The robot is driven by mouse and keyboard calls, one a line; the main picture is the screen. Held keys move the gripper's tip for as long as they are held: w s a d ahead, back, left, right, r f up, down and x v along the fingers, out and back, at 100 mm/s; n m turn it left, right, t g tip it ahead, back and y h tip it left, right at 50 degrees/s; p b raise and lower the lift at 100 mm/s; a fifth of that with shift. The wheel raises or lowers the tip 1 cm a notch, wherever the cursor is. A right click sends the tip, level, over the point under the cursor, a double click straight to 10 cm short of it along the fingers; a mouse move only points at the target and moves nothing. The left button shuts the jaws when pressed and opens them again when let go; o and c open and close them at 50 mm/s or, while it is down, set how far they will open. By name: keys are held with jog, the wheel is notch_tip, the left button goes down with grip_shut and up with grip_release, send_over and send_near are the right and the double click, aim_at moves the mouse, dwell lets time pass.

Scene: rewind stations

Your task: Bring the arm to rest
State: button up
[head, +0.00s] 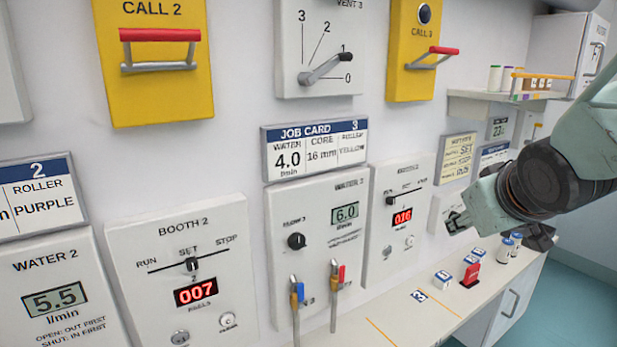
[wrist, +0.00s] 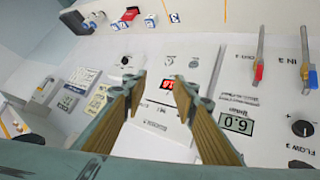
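My gripper (head: 500,230) is at the right in the head view, in front of the wall panels and above the counter. In the wrist view my gripper (wrist: 158,82) shows two tan-padded fingers spread apart with nothing between them. Through the gap I see the white Booth panel with a red display (wrist: 167,84). In the head view this Booth panel (head: 395,225) is left of my gripper. The fingers appear apart from the wall. My arm comes in from the right edge, and its wrist hides part of the wall behind it.
The Water 3 panel (head: 320,250) has two taps with hoses, blue (head: 307,288) and red (head: 341,276). Small labelled blocks (head: 443,279) and a red item (head: 470,275) stand on the counter (head: 415,318). A shelf (head: 505,96) with bottles is at the upper right. Yellow call boxes (head: 412,75) have protruding handles.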

jog(key=s+a+m+g+y, duration=0.1)
jog(key=s+a+g, duration=0.2)
jog(key=s, duration=1.4)
jog(key=s+a+f+m+g+b, duration=0.1)
jog(key=s+a+g, duration=0.2)
jog(key=s+a, duration=0.7)
jog(key=s, duration=0.6)
jog(key=shift+s+y, duration=0.35)
jog(key=shift+y, duration=0.05)
